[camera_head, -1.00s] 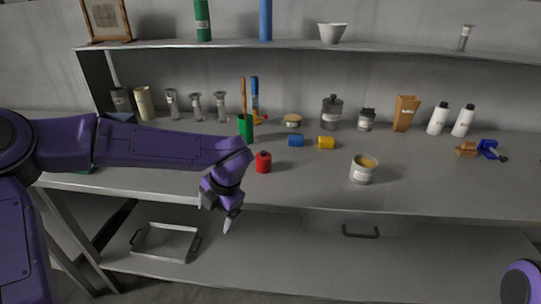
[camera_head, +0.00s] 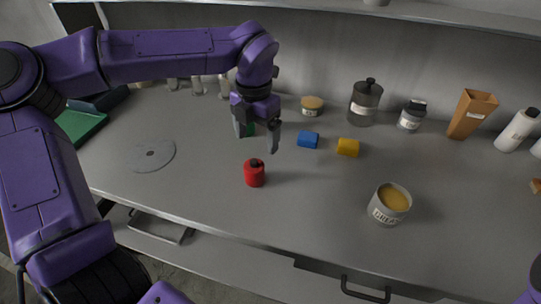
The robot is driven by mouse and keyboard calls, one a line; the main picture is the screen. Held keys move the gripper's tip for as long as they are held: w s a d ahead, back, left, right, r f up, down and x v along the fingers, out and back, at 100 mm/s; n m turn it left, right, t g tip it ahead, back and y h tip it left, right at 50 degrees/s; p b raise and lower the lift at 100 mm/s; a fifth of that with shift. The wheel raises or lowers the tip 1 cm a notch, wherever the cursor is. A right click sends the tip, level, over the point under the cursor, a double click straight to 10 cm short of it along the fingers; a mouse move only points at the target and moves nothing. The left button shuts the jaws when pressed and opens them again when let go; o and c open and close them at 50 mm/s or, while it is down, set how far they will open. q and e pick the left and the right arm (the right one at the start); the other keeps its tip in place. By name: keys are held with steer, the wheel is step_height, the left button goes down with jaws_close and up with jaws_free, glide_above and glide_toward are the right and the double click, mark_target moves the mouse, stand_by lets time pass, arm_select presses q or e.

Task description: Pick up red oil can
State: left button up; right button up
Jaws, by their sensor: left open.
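The red oil can (camera_head: 255,174) stands upright on the grey workbench, with a small black cap on top. My left gripper (camera_head: 256,143) is open and points down above and just behind the can. Its fingers are apart and nothing is between them that I can make out. A green object (camera_head: 250,130) shows partly behind the fingers. My right gripper is out of view; only a bit of purple arm shows at the lower right corner.
A blue piece (camera_head: 308,140) and a yellow piece (camera_head: 347,147) lie right of the gripper. A grease tin (camera_head: 389,204) stands further right. Jars, an orange-brown carton (camera_head: 472,113) and white bottles line the back. The bench around the can is clear.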

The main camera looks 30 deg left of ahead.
mark_target(254, 161)
arm_select(q)
steer(key=f, duration=0.2)
steer(key=s+f, duration=0.1)
steer(key=shift+s+f, duration=0.2)
steer(key=shift+f, duration=0.15)
steer(key=shift+s+f, duration=0.15)
steer(key=shift+f, duration=0.2)
steer(key=f, duration=0.2)
steer(key=f+p, duration=0.1)
steer(key=f, duration=0.2)
steer(key=shift+w+a+f, duration=0.15)
steer(key=shift+w+f, duration=0.05)
steer(key=shift+f, duration=0.05)
steer(key=shift+s+f, duration=0.1)
steer(key=c, duration=1)
steer(key=shift+c, duration=0.9)
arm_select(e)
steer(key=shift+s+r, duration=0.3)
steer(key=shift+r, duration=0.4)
